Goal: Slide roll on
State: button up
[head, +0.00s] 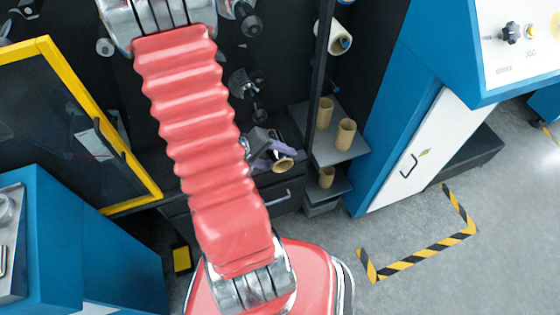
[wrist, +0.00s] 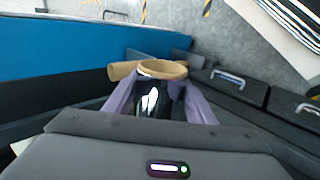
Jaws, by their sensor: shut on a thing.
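My gripper (head: 270,155) is low in front of the dark machine in the head view, below the middle of my red arm. In the wrist view its two purple fingers (wrist: 160,88) are shut on a roll (wrist: 150,102). The roll has a glossy dark body between the fingers and a tan cardboard ring at its far end. In the head view only the roll's tan end (head: 283,164) shows clearly beside the fingers. A white roll with a tan core (head: 340,38) sits apart, high on the dark machine. I cannot tell which shaft is the roll's place.
Tan cardboard tubes (head: 346,133) stand on grey shelves right of my gripper. Chrome knobs and shafts (head: 245,85) stick out of the dark panel. Drawers with handles (wrist: 228,77) lie close by. A blue cabinet (head: 400,115) stands right, a yellow-framed door (head: 128,150) left. Floor is clear at lower right.

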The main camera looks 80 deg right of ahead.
aim_at(251, 106)
jog(key=w+d, duration=0.5)
jog(key=d, duration=0.3)
jog(key=shift+d, duration=0.15)
jog(key=shift+w+d, duration=0.2)
jog(key=shift+d, duration=0.2)
jog(key=c, duration=0.4)
jog(key=shift+o, duration=0.4)
jog(key=shift+w+d, duration=0.9)
jog(key=shift+d, duration=0.65)
jog(key=shift+w+d, duration=0.9)
jog(key=shift+d, duration=0.7)
jog(key=shift+w+d, duration=0.9)
jog(key=shift+d, duration=0.65)
jog(key=o, duration=1.5)
jog(key=shift+w, duration=0.1)
